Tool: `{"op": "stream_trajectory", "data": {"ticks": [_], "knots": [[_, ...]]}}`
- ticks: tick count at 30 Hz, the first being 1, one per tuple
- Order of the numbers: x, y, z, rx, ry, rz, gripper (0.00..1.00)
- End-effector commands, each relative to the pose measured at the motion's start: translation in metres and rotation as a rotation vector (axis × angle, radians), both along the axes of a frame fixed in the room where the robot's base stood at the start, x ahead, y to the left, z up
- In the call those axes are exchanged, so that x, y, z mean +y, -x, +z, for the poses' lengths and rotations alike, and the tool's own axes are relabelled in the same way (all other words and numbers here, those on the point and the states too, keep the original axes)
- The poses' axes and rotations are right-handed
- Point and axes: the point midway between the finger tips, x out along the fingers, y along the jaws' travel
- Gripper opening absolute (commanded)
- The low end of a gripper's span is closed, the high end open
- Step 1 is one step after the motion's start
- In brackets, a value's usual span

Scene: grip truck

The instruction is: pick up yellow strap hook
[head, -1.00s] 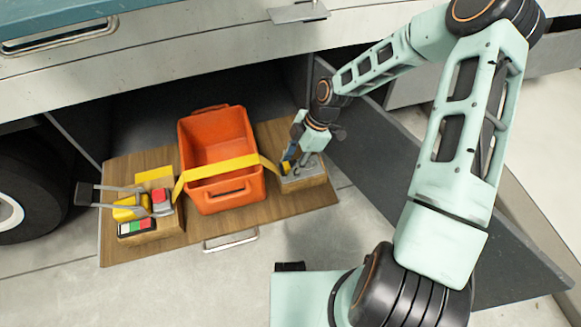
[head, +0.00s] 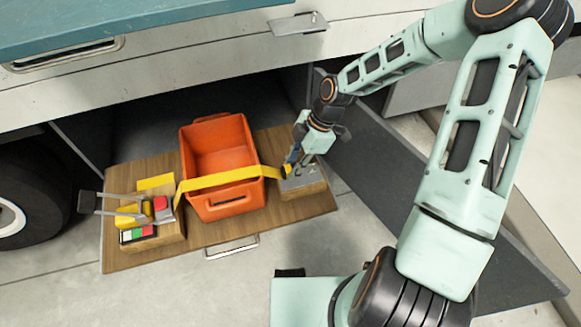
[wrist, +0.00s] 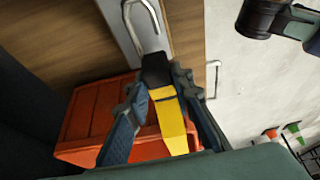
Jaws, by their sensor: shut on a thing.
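The yellow strap (head: 215,181) runs across the top of an orange crate (head: 232,207). Its right end reaches my gripper (head: 291,163), above the wooden block with a grey metal plate (head: 300,182). In the wrist view, my gripper (wrist: 160,88) is shut on the yellow strap hook (wrist: 167,100), which has a black end (wrist: 155,70). The black end sits close to a bent metal loop (wrist: 141,20) on the plate and looks clear of it. The exact grip contact is partly hidden by the fingers.
The crate stands on a wooden drawer board (head: 140,260) with a metal handle (head: 232,246). A ratchet with grey levers (head: 115,203) sits on the left block. A dark panel (head: 430,220) stands right of the board. The truck body (head: 200,65) overhangs the back.

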Motion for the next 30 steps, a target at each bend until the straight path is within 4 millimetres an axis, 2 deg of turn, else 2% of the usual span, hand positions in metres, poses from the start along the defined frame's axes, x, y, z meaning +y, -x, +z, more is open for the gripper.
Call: {"op": "stream_trajectory", "data": {"ticks": [1,5,9,15,21,30], "knots": [[-0.005,0.009,0.018,-0.002,0.003,-0.003,0.00],[-0.015,0.034,0.050,-0.003,0.003,-0.002,0.00],[-0.026,0.066,0.063,0.001,0.002,-0.003,0.00],[-0.038,0.100,0.077,0.000,0.001,-0.001,0.00],[-0.044,0.115,0.083,-0.002,0.000,-0.001,0.00],[-0.051,0.115,0.084,-0.001,0.000,-0.001,0.00]]}}
